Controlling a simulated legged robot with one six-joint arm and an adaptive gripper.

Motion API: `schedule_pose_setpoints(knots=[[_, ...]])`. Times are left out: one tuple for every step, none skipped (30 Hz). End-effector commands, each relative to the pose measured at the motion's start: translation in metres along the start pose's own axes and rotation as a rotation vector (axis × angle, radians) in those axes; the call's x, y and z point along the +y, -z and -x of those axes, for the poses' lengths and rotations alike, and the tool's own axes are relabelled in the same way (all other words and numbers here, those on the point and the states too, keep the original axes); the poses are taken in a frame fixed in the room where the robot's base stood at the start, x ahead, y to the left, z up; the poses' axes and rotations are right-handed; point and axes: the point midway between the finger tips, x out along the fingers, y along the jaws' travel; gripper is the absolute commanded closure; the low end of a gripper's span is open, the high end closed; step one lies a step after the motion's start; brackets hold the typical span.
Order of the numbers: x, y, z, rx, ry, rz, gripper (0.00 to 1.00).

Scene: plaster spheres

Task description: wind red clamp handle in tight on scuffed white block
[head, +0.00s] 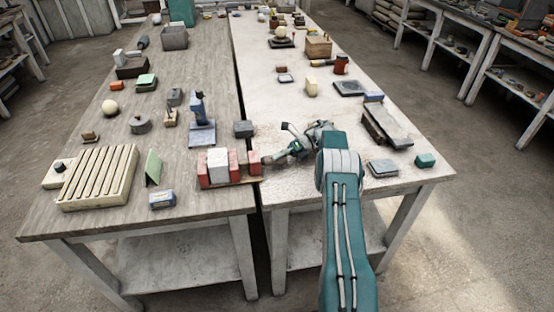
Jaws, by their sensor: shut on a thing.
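The scuffed white block (218,163) stands upright between two red clamp jaws, near the front edge of the left table. The left red jaw (202,168) and right red jaw (234,166) look close against it; small gaps cannot be told at this size. The red clamp handle (254,162) is at the clamp's right end, above the gap between the tables. My gripper (268,159) reaches in from the right and is shut on the handle. Its fingertips are small and partly unclear.
On the right table, a grey slab (383,168) and teal block (425,160) lie right of my arm.

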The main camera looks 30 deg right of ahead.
Motion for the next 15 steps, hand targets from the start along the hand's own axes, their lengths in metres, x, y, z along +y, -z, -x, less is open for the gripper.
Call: schedule_pose_setpoints(knots=[[-0.0026,-0.0008,-0.0009,-0.004,0.007,-0.004,0.98],[-0.0026,-0.0008,-0.0009,-0.004,0.007,-0.005,0.98],[-0.0026,-0.0007,-0.0009,-0.004,0.006,-0.005,0.98],[-0.0026,-0.0007,-0.0009,-0.004,0.006,-0.006,0.98],[-0.0026,-0.0006,-0.0009,-0.004,0.006,-0.006,0.98],[-0.0027,-0.0005,-0.0009,-0.003,0.006,-0.006,0.98],[-0.0027,-0.0005,-0.0009,-0.003,0.006,-0.006,0.98],[-0.0027,-0.0004,-0.001,-0.003,0.006,-0.006,0.98],[-0.0028,-0.0003,-0.001,-0.003,0.006,-0.006,0.98],[-0.0028,-0.0003,-0.001,-0.003,0.006,-0.006,0.98],[-0.0028,-0.0003,-0.001,-0.003,0.006,-0.006,0.98],[-0.0029,-0.0002,-0.001,-0.003,0.006,-0.006,0.33],[-0.0028,-0.0001,-0.001,-0.003,0.005,-0.006,0.2],[-0.0026,0.0,-0.0009,-0.002,0.005,-0.006,0.16],[-0.0024,0.0,-0.0008,-0.002,0.005,-0.005,0.16]])
